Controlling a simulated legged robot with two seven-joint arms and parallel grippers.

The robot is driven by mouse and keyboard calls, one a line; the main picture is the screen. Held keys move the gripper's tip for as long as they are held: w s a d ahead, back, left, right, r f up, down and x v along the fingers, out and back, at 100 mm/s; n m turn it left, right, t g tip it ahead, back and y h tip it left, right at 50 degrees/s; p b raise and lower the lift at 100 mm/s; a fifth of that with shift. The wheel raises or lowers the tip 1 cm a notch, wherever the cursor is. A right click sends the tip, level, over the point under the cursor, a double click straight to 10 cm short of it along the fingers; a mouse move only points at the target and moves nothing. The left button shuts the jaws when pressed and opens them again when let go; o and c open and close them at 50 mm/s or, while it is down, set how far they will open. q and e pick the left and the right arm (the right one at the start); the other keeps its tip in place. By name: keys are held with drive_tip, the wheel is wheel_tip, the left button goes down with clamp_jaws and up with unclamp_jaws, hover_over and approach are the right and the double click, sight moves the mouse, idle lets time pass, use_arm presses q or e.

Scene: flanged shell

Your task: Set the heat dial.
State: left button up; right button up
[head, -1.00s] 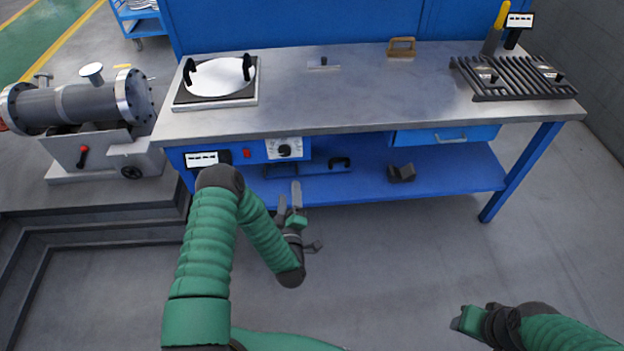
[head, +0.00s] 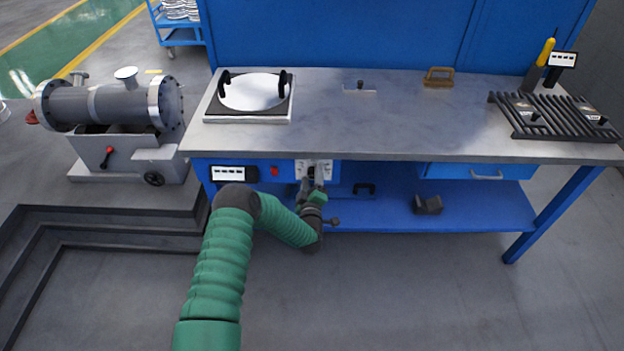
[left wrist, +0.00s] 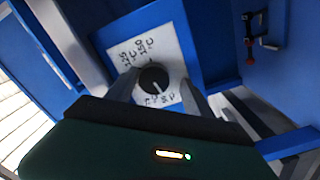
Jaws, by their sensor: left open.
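The heat dial is a round black knob (left wrist: 153,79) on a white plate (left wrist: 146,47) with printed temperature marks, set in the blue panel under the bench. In the head view the plate (head: 301,170) shows, with the knob mostly hidden behind my gripper. My left gripper (head: 312,184) is open in front of the dial. In the left wrist view its two fingers (left wrist: 158,88) stand on either side of the knob; I cannot tell whether they touch it. My right gripper is outside both current views.
A red switch (head: 275,171) and a white label (head: 229,173) sit left of the dial. The bench top (head: 400,115) overhangs above. A blue lower shelf (head: 385,215) holds a dark block (head: 428,204). A hotplate (head: 248,120) stands on the bench's left end.

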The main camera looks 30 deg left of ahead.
use_arm(q)
drive_tip(key=shift+d+r, duration=0.15)
drive_tip(key=shift+d, duration=0.1)
drive_tip(key=shift+d+r, duration=0.15)
drive_tip(key=shift+d, duration=0.2)
drive_tip(key=c, duration=0.5)
drive_tip(key=shift+c, duration=1.2)
drive_tip(key=shift+a, duration=0.3)
clamp_jaws()
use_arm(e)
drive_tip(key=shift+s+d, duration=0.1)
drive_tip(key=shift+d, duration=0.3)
use_arm(q)
drive_tip(key=shift+d, duration=0.1)
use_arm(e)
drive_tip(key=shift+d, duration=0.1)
